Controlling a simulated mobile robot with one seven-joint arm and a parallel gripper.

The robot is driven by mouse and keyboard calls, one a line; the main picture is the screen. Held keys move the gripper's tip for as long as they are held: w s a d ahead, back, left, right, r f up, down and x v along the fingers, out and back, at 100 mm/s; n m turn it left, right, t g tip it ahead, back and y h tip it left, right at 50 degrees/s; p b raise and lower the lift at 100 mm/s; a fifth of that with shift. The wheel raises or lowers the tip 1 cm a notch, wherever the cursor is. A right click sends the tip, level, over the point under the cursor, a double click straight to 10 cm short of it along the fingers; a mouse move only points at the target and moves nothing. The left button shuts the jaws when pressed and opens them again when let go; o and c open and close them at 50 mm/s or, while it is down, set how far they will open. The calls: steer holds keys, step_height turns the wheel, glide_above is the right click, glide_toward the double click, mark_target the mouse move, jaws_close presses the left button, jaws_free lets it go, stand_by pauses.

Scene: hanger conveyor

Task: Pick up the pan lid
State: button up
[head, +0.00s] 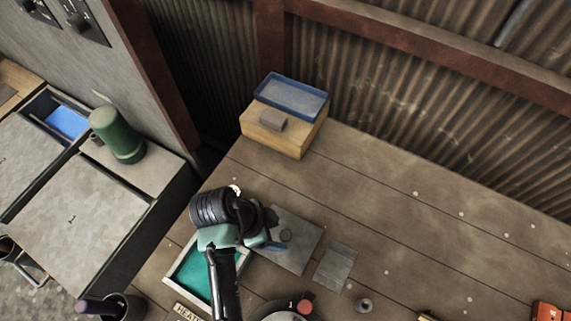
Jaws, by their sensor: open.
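A round grey thing with a dark rim and a red knob (305,306) is cut off by the bottom edge of the head view. It looks like the pan lid, but only its upper part shows. My gripper (273,238) is above the left part of the table, up and left of the round thing and apart from it. It is over a grey square plate (296,256) that has a small dark round spot on it. The gripper is open, and I see nothing held in it. My arm hides part of the table below it.
A teal-lined tray (171,277) lies partly behind my arm. A ridged grey plate (335,267) and a small metal ring (364,305) lie to the right. A wooden box (293,143) with a blue tray (292,93) stands at the back. The table's right middle is mostly clear.

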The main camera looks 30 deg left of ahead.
mark_target(285, 235)
steer(key=shift+p+x, duration=0.35)
steer(key=shift+x, duration=1.75)
steer(key=shift+r, duration=0.1)
jaws_close()
